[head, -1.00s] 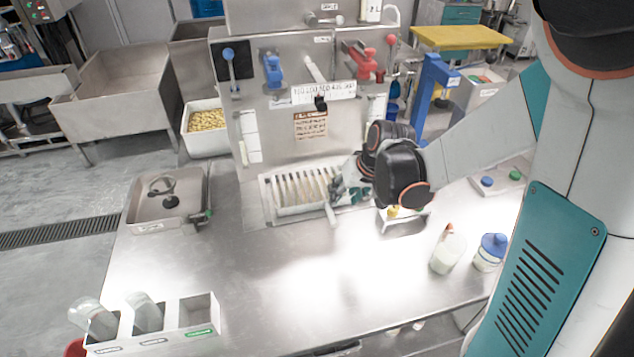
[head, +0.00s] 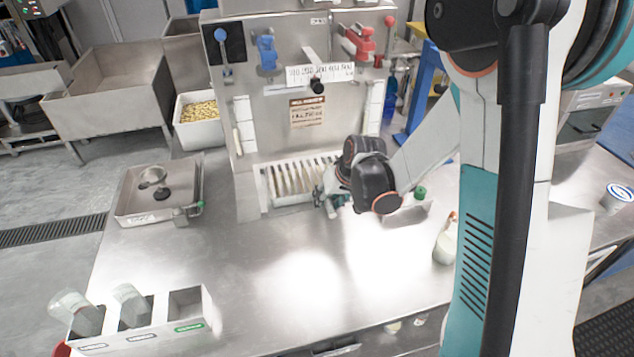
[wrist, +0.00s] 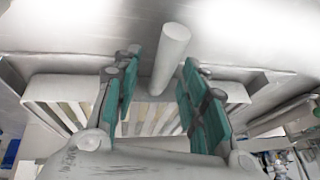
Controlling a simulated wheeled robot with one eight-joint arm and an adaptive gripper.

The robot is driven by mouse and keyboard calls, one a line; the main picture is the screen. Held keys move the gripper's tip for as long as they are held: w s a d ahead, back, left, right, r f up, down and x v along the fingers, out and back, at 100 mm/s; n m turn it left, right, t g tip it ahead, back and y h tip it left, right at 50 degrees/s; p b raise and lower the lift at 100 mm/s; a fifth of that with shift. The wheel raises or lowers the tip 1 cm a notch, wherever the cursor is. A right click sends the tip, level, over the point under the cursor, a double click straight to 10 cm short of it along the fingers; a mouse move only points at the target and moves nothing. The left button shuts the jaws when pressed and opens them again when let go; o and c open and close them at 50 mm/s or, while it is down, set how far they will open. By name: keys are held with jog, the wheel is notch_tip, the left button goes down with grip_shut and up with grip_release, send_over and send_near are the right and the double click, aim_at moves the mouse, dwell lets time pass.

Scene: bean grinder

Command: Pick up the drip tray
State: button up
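The drip tray is a pale, slatted tray (head: 268,190) set in the recess at the foot of the grinder in the head view. In the wrist view its slatted body (wrist: 45,88) lies across the picture, and its round grey handle (wrist: 172,50) sticks out from the middle. My gripper (head: 328,202) is at the tray's right front in the head view and hides the handle there. In the wrist view my gripper (wrist: 160,68) is open, with one teal-padded finger on each side of the handle. A gap shows beside the handle on both sides.
A steel basin (head: 130,195) stands at the left of the counter. A three-slot holder (head: 205,325) with two clear jars is at the front left. A bottle (head: 446,245) stands to the right. The counter's middle is clear.

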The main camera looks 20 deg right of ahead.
jog(key=shift+r, duration=0.1)
jog(key=shift+c, duration=0.3)
grip_shut()
jog(key=shift+r, duration=0.1)
